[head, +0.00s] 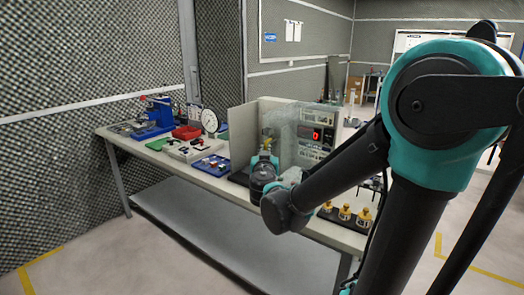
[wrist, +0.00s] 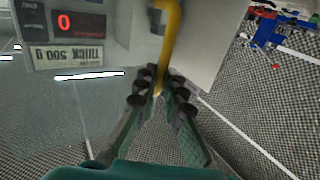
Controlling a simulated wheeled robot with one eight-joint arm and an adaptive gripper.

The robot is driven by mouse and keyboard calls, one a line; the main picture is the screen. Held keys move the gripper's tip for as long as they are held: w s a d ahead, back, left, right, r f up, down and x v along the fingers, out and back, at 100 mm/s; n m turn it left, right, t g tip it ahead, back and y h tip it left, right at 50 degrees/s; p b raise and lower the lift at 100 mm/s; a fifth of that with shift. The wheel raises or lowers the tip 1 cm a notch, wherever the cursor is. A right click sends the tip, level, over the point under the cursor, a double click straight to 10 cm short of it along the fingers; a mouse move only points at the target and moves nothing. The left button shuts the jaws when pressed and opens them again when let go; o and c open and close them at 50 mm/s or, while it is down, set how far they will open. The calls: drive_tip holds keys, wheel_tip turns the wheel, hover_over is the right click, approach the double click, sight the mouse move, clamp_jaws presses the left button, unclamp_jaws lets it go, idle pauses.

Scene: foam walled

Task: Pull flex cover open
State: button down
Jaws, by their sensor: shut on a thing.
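A clear cover (head: 285,128) stands upright in front of a grey instrument box on the bench, in the head view. A yellow handle (wrist: 172,35) fills the top middle of the wrist view. My gripper (wrist: 160,82) is shut on the lower end of this handle, with its black finger pads on both sides. In the head view, my gripper (head: 265,160) is beside the cover's left part, partly hidden by my own wrist. The exact contact and how far the cover stands open are hard to tell.
A red digital display (head: 316,134) shows 0 on the box. Several brass weights (head: 344,211) stand at the right front. The floor before the bench is clear.

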drive_tip(key=c, duration=1.6)
unclamp_jaws()
drive_tip(key=s, duration=0.8)
drive_tip(key=s+a, duration=0.1)
drive_tip(key=s, duration=0.3)
